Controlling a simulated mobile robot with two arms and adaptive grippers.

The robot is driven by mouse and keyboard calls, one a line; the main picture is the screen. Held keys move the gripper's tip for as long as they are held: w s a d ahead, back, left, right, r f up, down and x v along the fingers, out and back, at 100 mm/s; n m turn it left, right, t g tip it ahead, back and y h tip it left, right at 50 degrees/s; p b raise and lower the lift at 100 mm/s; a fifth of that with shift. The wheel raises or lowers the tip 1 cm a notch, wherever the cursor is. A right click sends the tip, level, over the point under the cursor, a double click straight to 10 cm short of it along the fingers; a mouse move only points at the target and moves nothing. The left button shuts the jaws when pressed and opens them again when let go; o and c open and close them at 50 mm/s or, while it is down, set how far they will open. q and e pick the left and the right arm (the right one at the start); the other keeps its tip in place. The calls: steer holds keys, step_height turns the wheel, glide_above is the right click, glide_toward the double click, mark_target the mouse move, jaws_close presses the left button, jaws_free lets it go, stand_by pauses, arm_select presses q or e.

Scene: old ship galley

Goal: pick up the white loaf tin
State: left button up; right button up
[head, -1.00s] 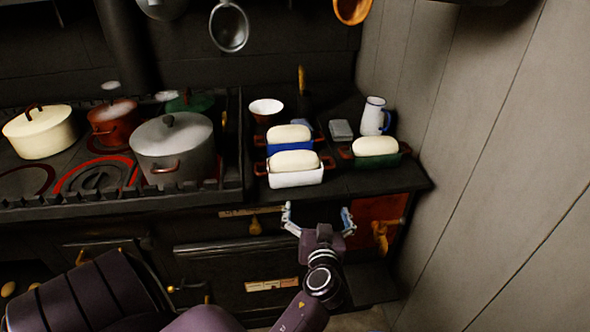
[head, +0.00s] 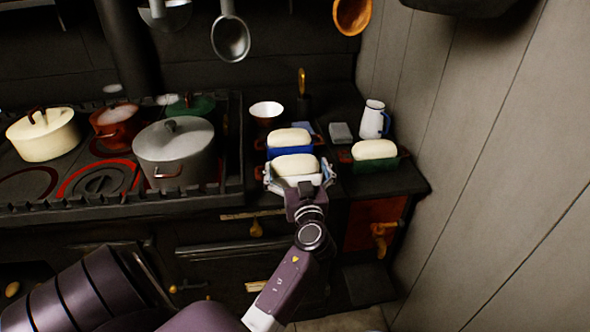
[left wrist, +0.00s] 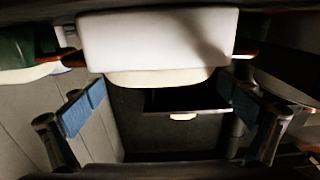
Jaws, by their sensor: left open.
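The white loaf tin (head: 300,181) holds a pale loaf (head: 294,165) and stands at the front of the dark counter. Its white wall (left wrist: 158,40) fills the top middle of the left wrist view, with red-brown handles at its sides. My left gripper (head: 298,172) is open and empty at the tin's near side. In the head view its fingers overlap the tin's left and right ends. In the left wrist view the blue finger pads (left wrist: 160,104) are spread about as wide as the tin, which shows beyond them. My right gripper is not seen.
A blue loaf tin (head: 291,152) stands close behind the white one, and a green loaf tin (head: 401,160) to the right. A white bowl (head: 266,111), grey block (head: 341,132) and white-blue jug (head: 373,119) stand farther back. A large grey pot (head: 175,150) is left on the stove.

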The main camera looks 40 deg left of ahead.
arm_select(q)
steer(key=c, duration=1.3)
steer(key=shift+r, duration=0.1)
